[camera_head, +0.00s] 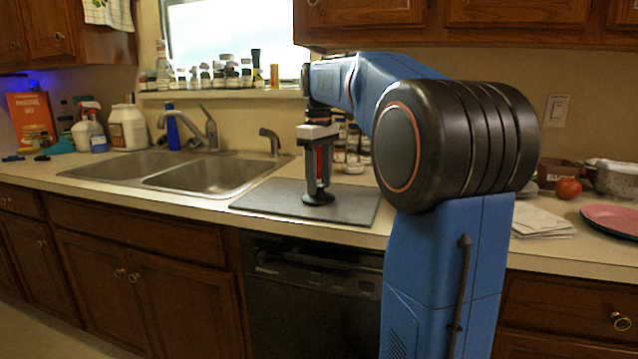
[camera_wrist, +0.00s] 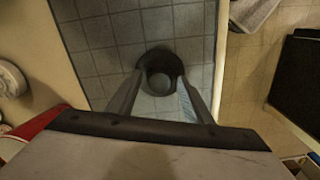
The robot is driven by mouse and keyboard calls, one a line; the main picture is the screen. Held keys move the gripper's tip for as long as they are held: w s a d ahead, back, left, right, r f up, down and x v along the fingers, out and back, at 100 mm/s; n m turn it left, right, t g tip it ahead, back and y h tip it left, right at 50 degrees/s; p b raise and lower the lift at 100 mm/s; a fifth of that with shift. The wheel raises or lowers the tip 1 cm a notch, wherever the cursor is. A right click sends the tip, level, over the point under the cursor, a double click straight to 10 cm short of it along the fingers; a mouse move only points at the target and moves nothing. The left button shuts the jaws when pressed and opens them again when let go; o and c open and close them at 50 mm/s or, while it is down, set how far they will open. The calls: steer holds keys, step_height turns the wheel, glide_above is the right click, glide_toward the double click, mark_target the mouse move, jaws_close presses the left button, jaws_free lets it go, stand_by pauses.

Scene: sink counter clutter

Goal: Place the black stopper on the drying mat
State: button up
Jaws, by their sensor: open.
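The black stopper (camera_head: 318,199) stands on the grey drying mat (camera_head: 262,199), right of the sink. In the wrist view the stopper (camera_wrist: 160,57) is a dark round shape with a greyer middle, on the mat's tiled-looking surface (camera_wrist: 98,40). My gripper (camera_head: 317,188) points straight down over the mat, with its fingertips at the stopper. In the wrist view my gripper (camera_wrist: 159,85) is open, with one finger at each side of the stopper's near part. Whether the fingers touch the stopper cannot be told.
The double sink (camera_head: 205,174) and its faucet (camera_head: 190,125) lie left of the mat. Small jars (camera_head: 352,145) stand behind it. White papers (camera_head: 541,222), a red tomato (camera_head: 568,188), a pink plate (camera_head: 612,219) and a colander (camera_head: 612,178) are on the right. The mat around the stopper is clear.

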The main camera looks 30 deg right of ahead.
mark_target(319, 184)
step_height(319, 184, up, 12)
steer(key=shift+f, duration=0.25)
steer(key=s+a+f+m+t, duration=0.2)
steer(key=s+a+f, duration=1)
steer(key=s, duration=0.1)
steer(key=s+a+f+m+t, duration=0.1)
steer(key=s+a+f, duration=0.2)
steer(key=s+f, duration=0.4)
steer(key=s+a+f+m+t, duration=0.1)
steer(key=s+a+f, duration=0.2)
steer(key=s+f, duration=0.4)
step_height(319, 184, down, 8)
steer(key=shift+s+m+t, duration=0.3)
steer(key=shift+s+t, duration=0.1)
